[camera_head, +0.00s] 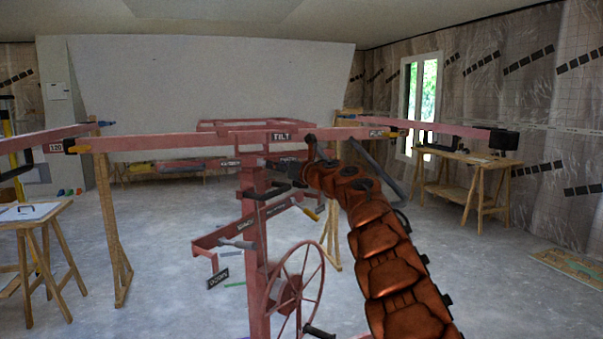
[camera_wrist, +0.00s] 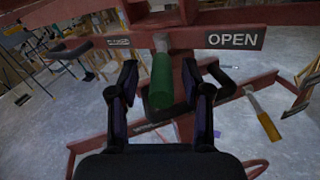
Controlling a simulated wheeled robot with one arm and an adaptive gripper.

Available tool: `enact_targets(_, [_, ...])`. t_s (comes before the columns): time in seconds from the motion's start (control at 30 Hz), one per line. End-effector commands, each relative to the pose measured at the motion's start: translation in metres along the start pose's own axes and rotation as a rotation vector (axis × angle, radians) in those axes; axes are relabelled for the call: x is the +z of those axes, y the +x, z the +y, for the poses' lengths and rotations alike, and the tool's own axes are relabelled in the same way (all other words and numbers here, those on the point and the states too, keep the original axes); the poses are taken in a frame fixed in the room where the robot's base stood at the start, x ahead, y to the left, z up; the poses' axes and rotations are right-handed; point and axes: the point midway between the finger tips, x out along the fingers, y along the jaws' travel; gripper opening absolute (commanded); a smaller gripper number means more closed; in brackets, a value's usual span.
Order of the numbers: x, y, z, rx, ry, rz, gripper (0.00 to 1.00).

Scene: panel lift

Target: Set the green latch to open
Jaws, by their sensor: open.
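The green latch (camera_wrist: 161,84) shows in the wrist view as a green cylindrical grip on a pale stem, hanging from the red frame of the panel lift. A white OPEN sign (camera_wrist: 234,39) is on the frame to its right. A smaller label (camera_wrist: 118,42) to its left is too blurred to read. My gripper (camera_wrist: 163,92) is open, with one finger on each side of the green grip. I cannot tell whether either finger touches it. In the head view my gripper (camera_head: 293,171) is beside the lift's mast, and the latch is hidden there.
The red lift mast (camera_head: 255,235) stands close in front, with a spoked handwheel (camera_head: 297,285) low down. A long red crossbar (camera_head: 190,140) spans the view. Wooden trestle tables stand at the left (camera_head: 28,226) and right (camera_head: 465,160). Open floor (camera_head: 180,230) lies around the lift.

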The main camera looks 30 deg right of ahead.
Motion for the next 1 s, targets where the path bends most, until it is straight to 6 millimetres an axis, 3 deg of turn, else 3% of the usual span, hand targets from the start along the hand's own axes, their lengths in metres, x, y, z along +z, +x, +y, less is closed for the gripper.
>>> enact_targets(1.0, [-0.003,-0.066,-0.003,-0.009,-0.001,0.005,0.49])
